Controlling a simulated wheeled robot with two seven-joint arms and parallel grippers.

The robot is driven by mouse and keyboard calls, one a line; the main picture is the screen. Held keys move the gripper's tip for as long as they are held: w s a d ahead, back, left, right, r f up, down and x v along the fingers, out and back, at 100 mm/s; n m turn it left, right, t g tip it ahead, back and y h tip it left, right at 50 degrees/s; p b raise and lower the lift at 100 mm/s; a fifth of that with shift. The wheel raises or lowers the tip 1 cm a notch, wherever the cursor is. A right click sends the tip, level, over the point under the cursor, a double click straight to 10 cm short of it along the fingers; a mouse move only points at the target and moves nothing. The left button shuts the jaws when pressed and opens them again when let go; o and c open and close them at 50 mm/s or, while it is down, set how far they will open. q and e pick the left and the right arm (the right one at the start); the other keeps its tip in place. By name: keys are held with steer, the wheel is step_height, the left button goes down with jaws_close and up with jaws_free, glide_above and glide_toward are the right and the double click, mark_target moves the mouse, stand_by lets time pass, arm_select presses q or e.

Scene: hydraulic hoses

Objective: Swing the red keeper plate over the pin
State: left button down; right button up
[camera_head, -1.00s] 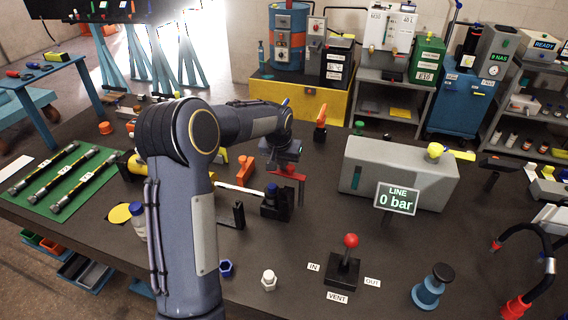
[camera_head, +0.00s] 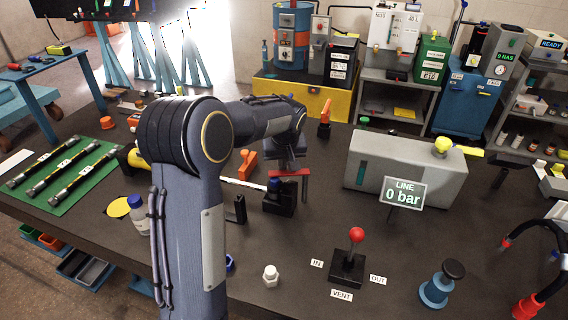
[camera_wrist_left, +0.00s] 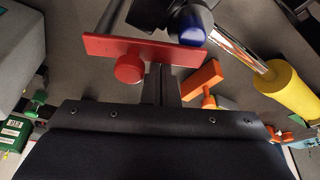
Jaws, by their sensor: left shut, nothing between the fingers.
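The red keeper plate (camera_head: 290,172) is a flat bar on top of a black block (camera_head: 283,203) near the table's middle. In the left wrist view the plate (camera_wrist_left: 145,52) lies crosswise just ahead of my fingers, with a round red knob (camera_wrist_left: 130,68) on its near side. A blue-capped part (camera_wrist_left: 193,27) is beside the plate's right end. My left gripper (camera_wrist_left: 161,82) is shut and empty, its fingertips close to the plate, right of the knob. I cannot tell whether they touch. The pin cannot be made out for certain. My right gripper is out of view.
An orange part (camera_head: 246,163) and a yellow cylinder (camera_wrist_left: 287,88) lie near the block. A grey tank (camera_head: 410,170), a "0 bar" sign (camera_head: 404,193) and a red-knobbed lever (camera_head: 356,236) stand to the right. Table between block and lever is mostly clear.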

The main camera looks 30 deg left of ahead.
arm_select(q)
steer(key=shift+s+d, duration=0.15)
steer(key=shift+s, duration=0.2)
steer(key=shift+s+b, duration=0.1)
steer(key=shift+b, duration=0.2)
stand_by(0.4)
